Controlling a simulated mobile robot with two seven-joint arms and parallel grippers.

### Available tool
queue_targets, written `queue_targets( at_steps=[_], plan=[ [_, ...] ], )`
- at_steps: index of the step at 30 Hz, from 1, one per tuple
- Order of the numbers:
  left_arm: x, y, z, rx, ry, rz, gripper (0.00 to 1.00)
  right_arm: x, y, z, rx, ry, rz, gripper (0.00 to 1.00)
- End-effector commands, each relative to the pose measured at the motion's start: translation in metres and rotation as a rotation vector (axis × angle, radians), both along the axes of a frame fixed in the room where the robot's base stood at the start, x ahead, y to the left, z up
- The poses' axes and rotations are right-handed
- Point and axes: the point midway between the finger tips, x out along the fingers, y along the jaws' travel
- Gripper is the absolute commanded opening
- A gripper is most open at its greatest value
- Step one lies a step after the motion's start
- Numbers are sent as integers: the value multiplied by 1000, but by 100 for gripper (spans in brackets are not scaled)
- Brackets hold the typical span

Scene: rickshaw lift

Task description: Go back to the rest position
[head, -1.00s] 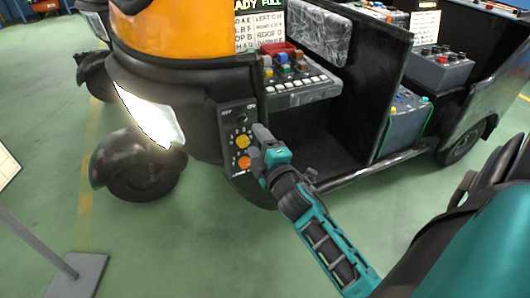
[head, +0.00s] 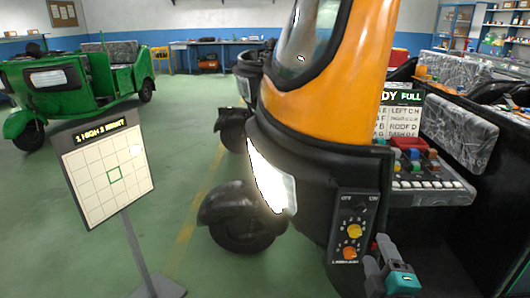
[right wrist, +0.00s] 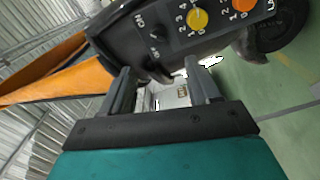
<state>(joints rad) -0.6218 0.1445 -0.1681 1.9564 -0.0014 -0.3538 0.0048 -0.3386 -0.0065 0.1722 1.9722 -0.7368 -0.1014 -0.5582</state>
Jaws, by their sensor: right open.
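My right gripper (head: 382,266) shows at the bottom right of the head view, in front of the rickshaw's side panel. In the right wrist view its two fingers (right wrist: 160,92) stand apart with nothing between them. The black control panel (head: 350,232) with a yellow knob (head: 354,231) and an orange knob (head: 349,253) is just beyond the fingertips. The panel also shows at the top of the wrist view (right wrist: 160,40). The gripper appears apart from the knobs. My left gripper is not in view.
The orange and black rickshaw (head: 325,95) fills the right side, its headlight (head: 270,180) lit. A white grid board (head: 107,178) on a stand is at the left. A green rickshaw (head: 75,85) stands behind it. Green floor (head: 200,150) between them is clear.

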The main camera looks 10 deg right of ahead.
Motion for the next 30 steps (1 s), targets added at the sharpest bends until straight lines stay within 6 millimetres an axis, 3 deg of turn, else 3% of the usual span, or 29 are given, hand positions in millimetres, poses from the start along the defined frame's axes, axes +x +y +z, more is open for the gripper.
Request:
queue_targets(
  at_steps=[5, 10, 15, 19, 30],
  plan=[
    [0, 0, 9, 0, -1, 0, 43, -19, 31, -36, 309, 83, 50, 61],
    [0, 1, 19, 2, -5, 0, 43, -68, 87, -97, 828, 274, 52, 61],
    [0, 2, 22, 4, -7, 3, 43, -114, 130, -133, 1174, 436, -10, 61],
    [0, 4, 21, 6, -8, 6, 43, -128, 142, -142, 1270, 483, -38, 61],
    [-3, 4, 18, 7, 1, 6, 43, -129, 142, -143, 1274, 485, -40, 61]
  ],
)
